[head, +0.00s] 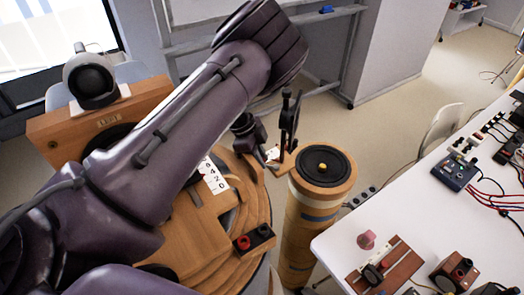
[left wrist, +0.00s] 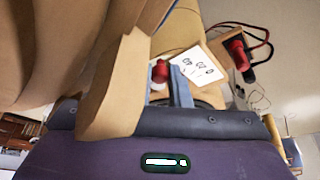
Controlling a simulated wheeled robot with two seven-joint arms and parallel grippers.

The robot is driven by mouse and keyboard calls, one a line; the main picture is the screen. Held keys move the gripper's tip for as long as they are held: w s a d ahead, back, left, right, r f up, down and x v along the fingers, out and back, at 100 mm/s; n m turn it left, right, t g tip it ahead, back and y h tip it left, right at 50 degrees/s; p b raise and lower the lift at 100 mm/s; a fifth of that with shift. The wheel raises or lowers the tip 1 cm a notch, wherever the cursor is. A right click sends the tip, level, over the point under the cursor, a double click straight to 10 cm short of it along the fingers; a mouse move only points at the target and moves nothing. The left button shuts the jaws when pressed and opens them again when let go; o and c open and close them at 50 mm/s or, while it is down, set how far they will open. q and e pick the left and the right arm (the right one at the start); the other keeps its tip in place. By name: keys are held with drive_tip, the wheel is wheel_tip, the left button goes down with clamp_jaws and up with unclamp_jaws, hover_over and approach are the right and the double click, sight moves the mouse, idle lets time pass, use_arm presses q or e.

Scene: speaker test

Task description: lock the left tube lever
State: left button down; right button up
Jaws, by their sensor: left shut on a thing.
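In the left wrist view a small red knob (left wrist: 160,72) shows beside a grey-blue finger (left wrist: 182,88). Whether the lever is locked cannot be seen. A wooden box marked LEFT (head: 70,125) stands at the left. My right gripper is not in view.
A white card with numbers (head: 213,175) lies on the round wooden base (head: 262,205). A black terminal block (head: 255,238) with red tops is near its front. The white table (head: 400,215) at the right holds several devices and cables.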

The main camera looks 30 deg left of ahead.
use_arm(q)
drive_tip(key=shift+s+d+r+n+t, duration=0.15)
drive_tip(key=shift+s+n+t, duration=0.2)
drive_tip(key=shift+n, duration=0.65)
drive_tip(key=shift+s+d+n+t+y, duration=0.3)
drive_tip(key=shift+d+n+y, duration=0.1)
drive_tip(key=shift+n, duration=0.85)
drive_tip(key=shift+s+d+n+t+y, duration=0.3)
drive_tip(key=shift+s+n+t+y, duration=0.1)
drive_tip(key=shift+n, duration=0.8)
drive_tip(key=shift+s+d+n+t+y, duration=0.25)
drive_tip(key=shift+d+n+y, duration=0.15)
drive_tip(key=shift+n, duration=0.85)
drive_tip(key=c, duration=1.4)
unclamp_jaws()
drive_tip(key=shift+o, duration=0.2)
